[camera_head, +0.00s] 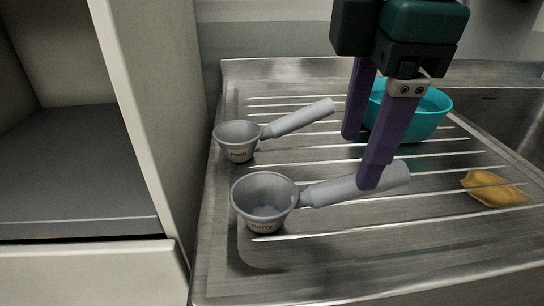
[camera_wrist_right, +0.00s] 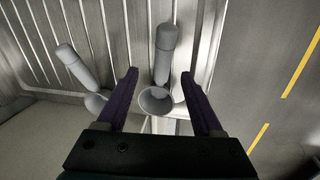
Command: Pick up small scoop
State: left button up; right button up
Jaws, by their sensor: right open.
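Two grey scoops lie on the metal draining board, handles pointing right in the head view. The smaller scoop (camera_head: 237,140) is farther back; its handle (camera_head: 300,119) is clear of my gripper. The larger scoop (camera_head: 264,203) is nearer, its handle partly hidden behind a purple finger. My right gripper (camera_head: 360,162) is open and empty, pointing down by the larger scoop's handle. In the right wrist view the larger scoop (camera_wrist_right: 165,45) appears between the fingertips (camera_wrist_right: 158,74); height above it is unclear. The smaller scoop (camera_wrist_right: 76,66) shows left of the fingers. My left gripper is not in view.
A teal bowl (camera_head: 425,118) stands behind my right gripper. A yellow-orange crumpled item (camera_head: 492,188) lies on the ridged draining board (camera_head: 300,265) at right. A tall cabinet side panel (camera_head: 160,110) borders the board at left. A sink basin lies at far right.

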aim_at(350, 179)
jog(key=f, duration=0.4)
jog(key=f+b, duration=0.1)
jog(key=f, duration=0.2)
jog(key=shift+w, duration=0.4)
jog(key=shift+r, duration=0.1)
jog(key=shift+c, duration=0.3)
grip_shut()
